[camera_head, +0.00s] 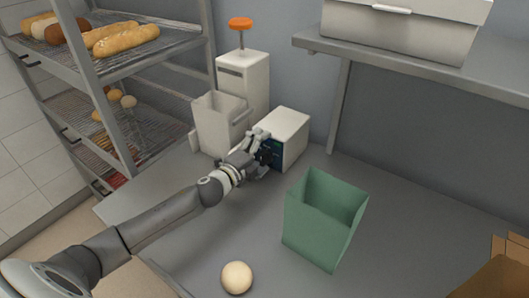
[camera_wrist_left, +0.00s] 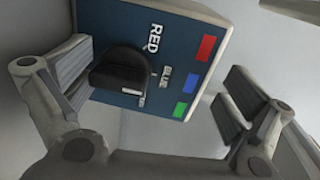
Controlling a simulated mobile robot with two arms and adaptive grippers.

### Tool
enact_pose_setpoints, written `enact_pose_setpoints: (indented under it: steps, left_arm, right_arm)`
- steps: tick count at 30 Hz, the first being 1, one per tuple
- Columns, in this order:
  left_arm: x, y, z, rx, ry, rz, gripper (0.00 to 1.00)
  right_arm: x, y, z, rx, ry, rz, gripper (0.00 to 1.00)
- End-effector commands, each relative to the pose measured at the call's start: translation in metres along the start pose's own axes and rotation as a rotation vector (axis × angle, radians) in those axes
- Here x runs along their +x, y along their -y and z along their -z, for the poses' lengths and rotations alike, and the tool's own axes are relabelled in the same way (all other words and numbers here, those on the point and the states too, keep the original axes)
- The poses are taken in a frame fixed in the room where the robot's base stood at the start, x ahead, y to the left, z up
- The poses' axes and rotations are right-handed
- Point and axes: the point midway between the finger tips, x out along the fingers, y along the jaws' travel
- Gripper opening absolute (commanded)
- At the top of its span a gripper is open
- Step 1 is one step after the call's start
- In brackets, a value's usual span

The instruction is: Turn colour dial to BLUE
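The dial box is a white box (camera_head: 288,133) on the grey counter, with a dark blue front panel that shows in the left wrist view (camera_wrist_left: 185,45). The panel carries a black dial (camera_wrist_left: 118,68), the words RED, BLUE and a partly hidden third label, and red, blue and green squares. I cannot tell for certain which label the dial points at. My right gripper is out of view.
A green open bin (camera_head: 318,240) and a pale ball (camera_head: 236,277) are on the counter. A beige container (camera_head: 222,125) and a dispenser with an orange knob (camera_head: 240,25) stand behind my left gripper. A bread rack (camera_head: 140,75) is at left, a shelf (camera_head: 430,65) above right.

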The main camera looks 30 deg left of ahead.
Motion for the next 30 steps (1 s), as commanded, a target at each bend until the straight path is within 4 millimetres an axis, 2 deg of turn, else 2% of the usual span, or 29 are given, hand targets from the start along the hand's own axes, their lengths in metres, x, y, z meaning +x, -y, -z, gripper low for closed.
enact_pose_setpoints:
  steps: [1,7,8,12,14,30]
  left_arm:
    - [0.003,0.060,-0.006,0.013,-0.002,0.097,0.81]
    - [0.003,0.061,-0.006,0.014,-0.002,0.097,0.81]
    - [0.000,0.014,-0.001,0.013,-0.004,0.013,0.81]
    - [-0.004,0.012,-0.001,0.012,-0.003,0.012,0.66]
    - [-0.007,0.011,-0.002,0.013,-0.002,0.011,0.63]
    - [-0.046,-0.002,0.000,0.006,0.000,-0.002,0.62]
  right_arm:
    - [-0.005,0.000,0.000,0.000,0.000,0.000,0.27]
    - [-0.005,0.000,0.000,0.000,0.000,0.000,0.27]
    - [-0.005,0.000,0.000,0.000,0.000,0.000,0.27]
    - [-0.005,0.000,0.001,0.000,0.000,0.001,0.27]
    - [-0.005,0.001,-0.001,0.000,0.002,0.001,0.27]
    - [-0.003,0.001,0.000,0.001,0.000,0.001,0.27]
